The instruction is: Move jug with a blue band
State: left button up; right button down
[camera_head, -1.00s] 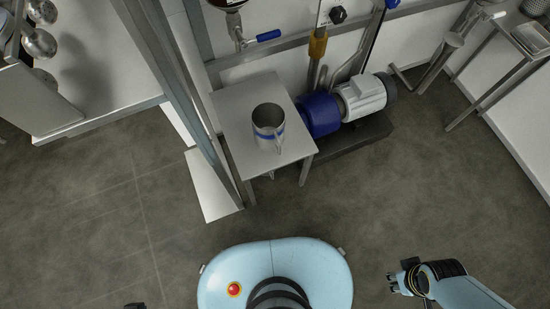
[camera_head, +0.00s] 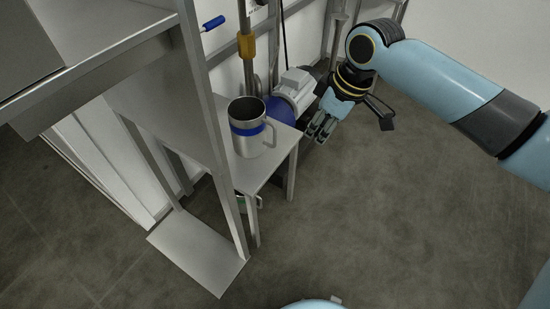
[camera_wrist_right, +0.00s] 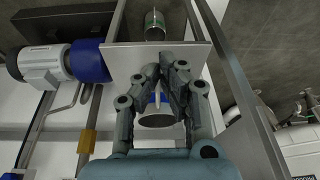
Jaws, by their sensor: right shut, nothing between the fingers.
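The steel jug with a blue band (camera_head: 247,141) stands upright on a small metal table (camera_head: 269,166), its handle toward the right. My right gripper (camera_head: 318,134) is to the right of the jug, apart from it, with fingers shut and empty, pointing down and left. In the right wrist view the closed fingers (camera_wrist_right: 167,68) cover part of the jug (camera_wrist_right: 155,121), whose rim and a bit of blue show behind them. My left gripper is not in view.
A blue and grey motor pump (camera_head: 294,86) stands behind the table. A metal frame post (camera_head: 213,130) rises close to the jug's left. A green-banded vessel (camera_wrist_right: 155,25) sits lower, past the table edge. Open floor lies to the right.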

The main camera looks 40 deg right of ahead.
jog(key=w+f+b, duration=0.2)
jog(key=f+b, duration=0.1)
jog(key=f, duration=0.1)
jog(key=w+a+f+b, duration=0.1)
jog(key=w+f+b, duration=0.2)
jog(key=w+a+f+b, duration=0.1)
jog(key=w+f+b, duration=0.1)
jog(key=f+b, duration=0.1)
jog(key=shift+x, duration=0.8)
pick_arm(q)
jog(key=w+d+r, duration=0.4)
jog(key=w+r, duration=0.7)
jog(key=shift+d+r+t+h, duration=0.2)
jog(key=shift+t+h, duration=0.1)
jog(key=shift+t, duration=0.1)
pick_arm(e)
jog(key=shift+w+d, duration=0.1)
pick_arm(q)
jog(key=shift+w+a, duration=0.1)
pick_arm(e)
jog(key=shift+r, duration=0.1)
